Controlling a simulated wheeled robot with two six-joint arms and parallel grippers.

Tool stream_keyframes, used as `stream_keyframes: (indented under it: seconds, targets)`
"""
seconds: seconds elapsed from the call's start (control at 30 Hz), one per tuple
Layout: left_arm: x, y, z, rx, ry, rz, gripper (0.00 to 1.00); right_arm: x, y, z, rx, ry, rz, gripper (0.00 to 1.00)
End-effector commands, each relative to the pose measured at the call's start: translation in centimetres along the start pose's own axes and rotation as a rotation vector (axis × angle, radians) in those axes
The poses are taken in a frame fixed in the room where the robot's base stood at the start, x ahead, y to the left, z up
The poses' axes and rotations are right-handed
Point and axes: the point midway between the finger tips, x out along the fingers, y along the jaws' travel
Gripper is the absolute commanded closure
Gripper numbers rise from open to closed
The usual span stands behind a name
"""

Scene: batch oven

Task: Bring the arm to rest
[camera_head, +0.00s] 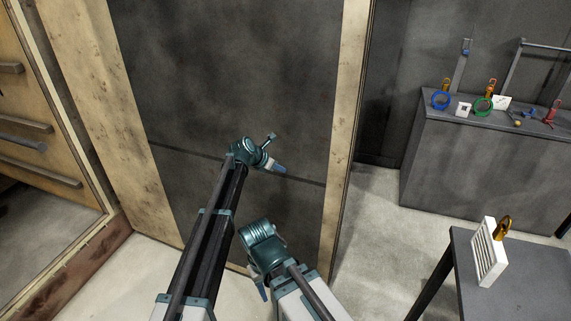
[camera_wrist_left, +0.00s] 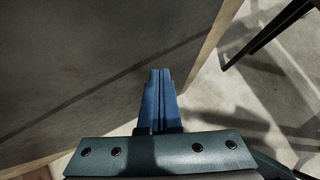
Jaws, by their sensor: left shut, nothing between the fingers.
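My left arm reaches up from the bottom of the head view, and its gripper (camera_head: 279,168) hangs in front of a dark panel. In the left wrist view the two blue fingers of this gripper (camera_wrist_left: 160,75) lie together, shut with nothing between them. My right arm is folded at the bottom middle of the head view. A small blue part of its gripper (camera_head: 262,291) shows below its wrist, and the fingers are too hidden to tell whether they are open.
The dark panel (camera_head: 230,70) in a worn, pale frame (camera_head: 345,110) stands close in front. A grey bench (camera_head: 480,160) with several locks and tags is at the back right. A small table (camera_head: 530,265) carries a white slatted block (camera_head: 487,255).

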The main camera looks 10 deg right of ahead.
Motion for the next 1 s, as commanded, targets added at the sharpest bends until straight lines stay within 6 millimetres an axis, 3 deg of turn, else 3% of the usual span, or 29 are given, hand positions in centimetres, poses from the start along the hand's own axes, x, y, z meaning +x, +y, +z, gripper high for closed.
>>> stream_keyframes:
  seconds: [0.03,0.1,0.3,0.7,0.77,0.87,1.0]
  targets:
    - [-2.0,-0.4,0.4,-0.002,0.0,0.002,1.0,-1.7,0.1,0.1,0.002,0.0,-0.001,0.5]
    - [-3.5,-0.9,0.5,-0.001,0.0,0.002,1.0,-2.8,0.2,0.1,0.004,0.0,-0.001,0.5]
    - [-6.5,-1.8,0.5,0.0,0.001,0.002,1.0,-5.0,0.4,0.3,0.01,0.0,-0.002,0.5]
    - [-7.3,-2.0,-0.1,0.016,0.006,0.003,1.0,-5.2,0.5,0.3,0.012,0.0,-0.003,0.5]
    - [-8.0,-2.2,-1.0,0.063,0.021,0.004,1.0,-5.2,0.5,0.3,0.012,0.0,-0.003,0.5]
    - [-9.9,-2.8,-4.0,0.231,0.073,0.006,1.0,-5.2,0.5,0.3,0.012,0.0,-0.002,0.5]
    - [-13.9,-4.0,-10.2,0.586,0.19,-0.024,1.0,-5.2,0.5,0.3,0.012,0.0,-0.002,0.5]
